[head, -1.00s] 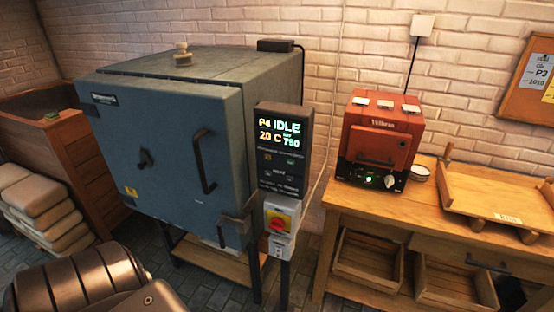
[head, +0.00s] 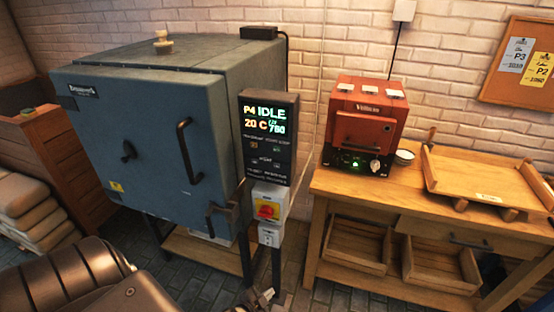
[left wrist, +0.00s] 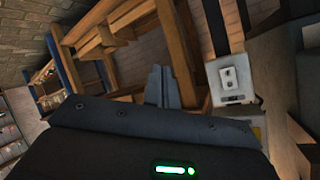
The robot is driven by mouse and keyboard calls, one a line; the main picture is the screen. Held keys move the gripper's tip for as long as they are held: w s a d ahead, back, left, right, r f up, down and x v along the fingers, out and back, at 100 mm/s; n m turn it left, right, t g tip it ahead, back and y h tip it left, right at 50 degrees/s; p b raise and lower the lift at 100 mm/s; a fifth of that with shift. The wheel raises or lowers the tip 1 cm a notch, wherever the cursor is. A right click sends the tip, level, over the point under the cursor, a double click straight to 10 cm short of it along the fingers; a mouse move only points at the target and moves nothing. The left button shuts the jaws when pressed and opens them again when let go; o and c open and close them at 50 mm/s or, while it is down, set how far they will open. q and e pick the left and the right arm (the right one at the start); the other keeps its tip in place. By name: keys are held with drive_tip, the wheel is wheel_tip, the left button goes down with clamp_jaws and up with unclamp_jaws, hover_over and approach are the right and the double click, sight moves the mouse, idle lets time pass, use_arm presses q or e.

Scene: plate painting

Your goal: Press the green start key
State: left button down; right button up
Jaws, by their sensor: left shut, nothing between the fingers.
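The blue kiln (head: 140,130) stands at the left with its door shut. Its dark control panel (head: 268,138) reads P4, IDLE, 20 C and a set value of about 780. Below the readout are small keys; a faint green one, seemingly the start key (head: 277,148), sits right of an amber one (head: 254,146). My left gripper (head: 262,297) shows at the bottom edge, well below the panel and apart from it. In the left wrist view its fingers (left wrist: 161,86) are together and empty. The panel's keys do not show there. My right gripper is not in view.
Under the panel are a yellow-and-red rotary switch (head: 267,210) and a grey socket box (head: 270,235), which also shows in the left wrist view (left wrist: 230,80). A small red kiln (head: 365,125) with a green light stands on the wooden bench (head: 400,200) to the right.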

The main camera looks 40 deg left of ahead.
use_arm(q)
drive_tip(key=w+a+r+m+t, duration=0.2)
drive_tip(key=w+r+t, duration=0.15)
drive_tip(key=r, duration=0.75)
drive_tip(key=w+a+r+m+t, duration=0.1)
drive_tip(key=w+a+r+t, duration=0.3)
drive_tip(key=r, duration=0.8)
wheel_tip(320, 180, up, 11)
drive_tip(key=m+t, duration=0.2)
drive_tip(key=m, duration=0.1)
drive_tip(key=m+t+h, duration=0.2)
drive_tip(key=m+t, duration=0.2)
approach(277, 149)
drive_tip(key=s+d+r, duration=0.4)
drive_tip(key=s+r, duration=0.1)
drive_tip(key=shift+r+b, duration=0.1)
drive_tip(key=shift+b, duration=0.3)
drive_tip(key=shift+w, duration=0.1)
drive_tip(key=w+a, duration=0.1)
drive_tip(key=w, duration=0.1)
drive_tip(key=w+a+b, duration=0.1)
drive_tip(key=w, duration=0.2)
drive_tip(key=w+b, duration=0.1)
drive_tip(key=w, duration=0.2)
drive_tip(key=shift+w+a, duration=0.15)
drive_tip(key=shift+a, duration=0.25)
